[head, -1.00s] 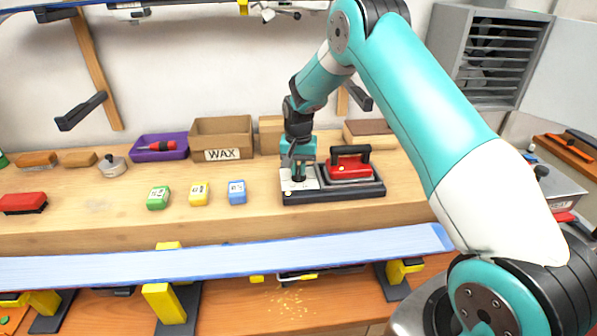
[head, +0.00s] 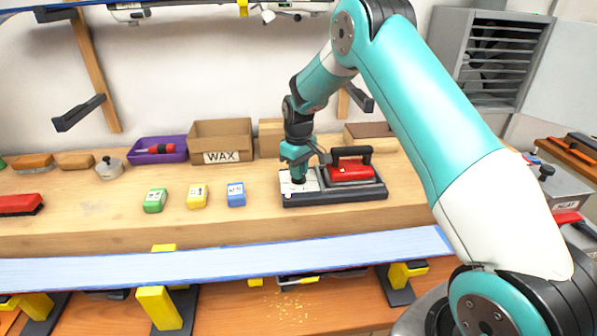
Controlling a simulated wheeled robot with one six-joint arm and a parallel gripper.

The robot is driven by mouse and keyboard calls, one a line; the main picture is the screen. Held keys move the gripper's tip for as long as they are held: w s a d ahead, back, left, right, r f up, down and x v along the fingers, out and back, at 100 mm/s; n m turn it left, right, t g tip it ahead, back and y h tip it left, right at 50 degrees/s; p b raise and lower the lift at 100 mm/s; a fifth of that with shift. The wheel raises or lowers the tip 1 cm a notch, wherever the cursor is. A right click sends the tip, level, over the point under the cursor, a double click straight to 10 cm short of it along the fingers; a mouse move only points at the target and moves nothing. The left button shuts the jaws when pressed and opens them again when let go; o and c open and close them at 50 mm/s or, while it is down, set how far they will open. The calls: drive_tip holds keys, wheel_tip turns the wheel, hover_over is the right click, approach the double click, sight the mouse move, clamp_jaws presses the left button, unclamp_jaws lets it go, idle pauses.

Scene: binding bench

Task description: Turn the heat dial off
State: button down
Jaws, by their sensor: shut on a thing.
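The heating unit (head: 335,196) is a dark base on the bench with a light panel (head: 288,188) at its left end. A red iron with a black handle (head: 350,170) rests on its right part. My gripper (head: 299,178) points down over the light panel and is shut on the heat dial there. The dial is mostly hidden by the fingers, so I cannot read its setting.
Green, yellow and blue wax blocks (head: 236,194) stand left of the unit. A WAX box (head: 221,141) and a purple tray (head: 158,149) are behind. A long blue-white ski base (head: 220,262) runs across the front on yellow supports.

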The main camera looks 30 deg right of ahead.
drive_tip(key=n, duration=0.3)
drive_tip(key=shift+n, duration=0.3)
drive_tip(key=shift+n+b, duration=0.35)
drive_tip(key=shift+n, duration=1.55)
drive_tip(key=c, duration=1.2)
unclamp_jaws()
drive_tip(key=shift+o, duration=0.2)
drive_tip(key=shift+r, duration=0.1)
wheel_tip(320, 180, up, 17)
drive_tip(key=b, duration=0.2)
drive_tip(key=shift+r+b, duration=0.15)
drive_tip(key=shift+b, duration=0.15)
